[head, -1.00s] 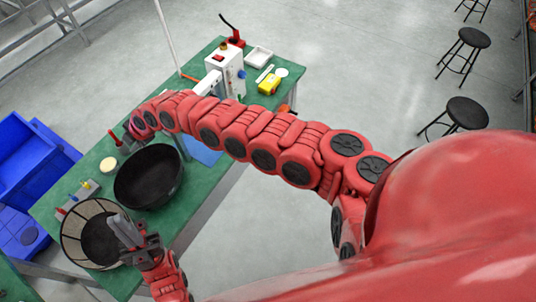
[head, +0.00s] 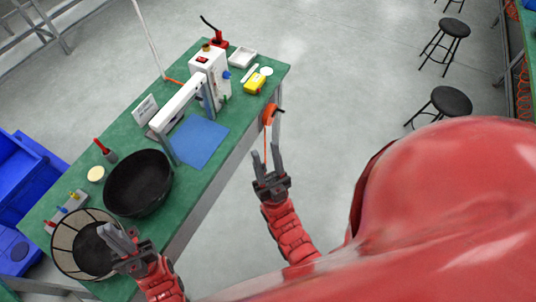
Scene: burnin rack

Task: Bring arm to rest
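In the head view my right gripper (head: 266,158) is open, its two dark fingers apart with nothing between them. It is off the near long edge of the green table (head: 218,150), over the floor. My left gripper (head: 112,238) is over the round mesh-sided basket (head: 62,238) at the table's lower left end. Its fingers look close together, and I cannot tell whether they are shut or hold anything.
A black bowl (head: 138,182) lies beside the basket. A red-handled tool (head: 104,150), a blue mat (head: 198,140) and a white device (head: 210,72) are on the table. An orange round part (head: 268,114) is at the table's edge, close beyond my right gripper. Blue bins (head: 22,178) stand left.

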